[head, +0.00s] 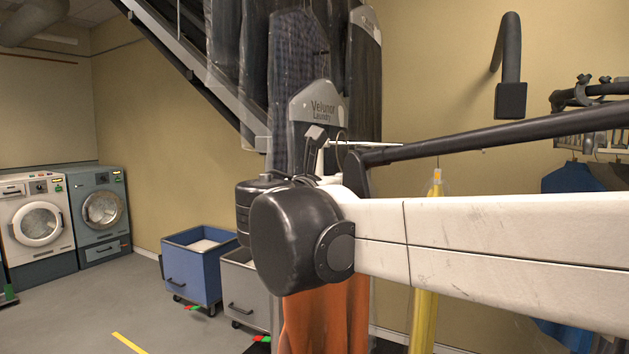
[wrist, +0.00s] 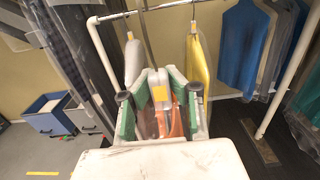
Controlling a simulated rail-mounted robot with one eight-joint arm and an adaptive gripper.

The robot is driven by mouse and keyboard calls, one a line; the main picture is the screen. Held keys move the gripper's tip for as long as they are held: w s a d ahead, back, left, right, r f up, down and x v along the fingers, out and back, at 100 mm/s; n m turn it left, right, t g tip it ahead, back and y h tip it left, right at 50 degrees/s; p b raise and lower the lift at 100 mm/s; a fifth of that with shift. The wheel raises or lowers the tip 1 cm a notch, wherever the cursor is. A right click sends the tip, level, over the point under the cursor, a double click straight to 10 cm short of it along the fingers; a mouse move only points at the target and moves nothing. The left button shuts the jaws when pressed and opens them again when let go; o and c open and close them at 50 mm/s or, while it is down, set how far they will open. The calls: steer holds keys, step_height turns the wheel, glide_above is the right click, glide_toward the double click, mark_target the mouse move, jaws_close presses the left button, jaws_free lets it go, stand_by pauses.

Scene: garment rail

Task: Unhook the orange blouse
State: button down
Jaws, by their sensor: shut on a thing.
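The orange blouse (head: 325,318) hangs below my arm in the head view, its upper part hidden behind my wrist. In the wrist view, a strip of the orange blouse (wrist: 176,122) shows between the fingers of my gripper (wrist: 158,82). A pale piece with an orange-yellow tag sits between the fingers above the orange cloth. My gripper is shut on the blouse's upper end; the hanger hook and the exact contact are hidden. In the head view my arm covers the fingers.
A yellow garment (wrist: 201,62) and a pale one (wrist: 135,62) hang from the white rail (wrist: 150,10) just beyond my gripper. A blue garment (wrist: 243,48) hangs farther right. Bagged garments (head: 300,60) hang above left. A blue cart (head: 190,270) stands on the floor at left.

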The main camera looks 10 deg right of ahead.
steer(key=shift+v, duration=2.4)
